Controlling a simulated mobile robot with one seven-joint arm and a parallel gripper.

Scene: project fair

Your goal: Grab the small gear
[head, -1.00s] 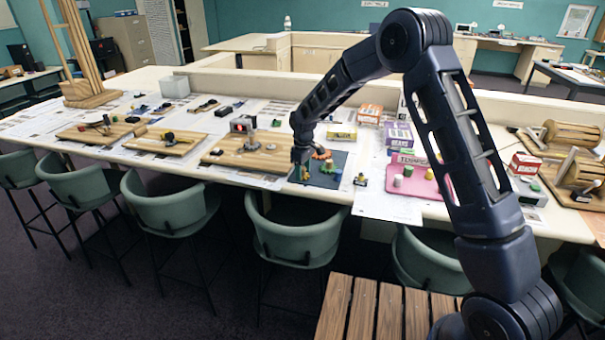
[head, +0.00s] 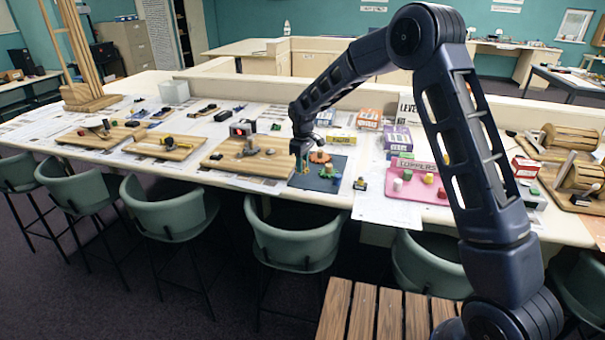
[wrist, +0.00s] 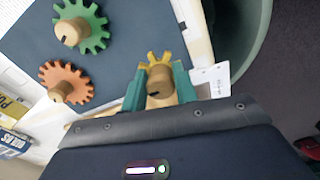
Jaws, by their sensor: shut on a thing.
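My gripper (wrist: 159,90) is shut on the small yellow gear (wrist: 153,60). Its teal fingers close on both sides of the gear's wooden knob. In the head view my gripper (head: 301,166) is over the left part of the dark blue mat (head: 322,183), and the small gear is too small to make out there. A larger green gear (wrist: 92,22) and an orange gear (wrist: 78,78) lie on the mat in the wrist view, apart from my fingers. The orange gear also shows in the head view (head: 320,156). I cannot tell how high the small gear is above the mat.
A wooden board (head: 222,161) lies left of the mat. A pink tray (head: 419,190) and several small boxes (head: 396,138) are to the right and behind. Green chairs (head: 292,240) line the table's front edge.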

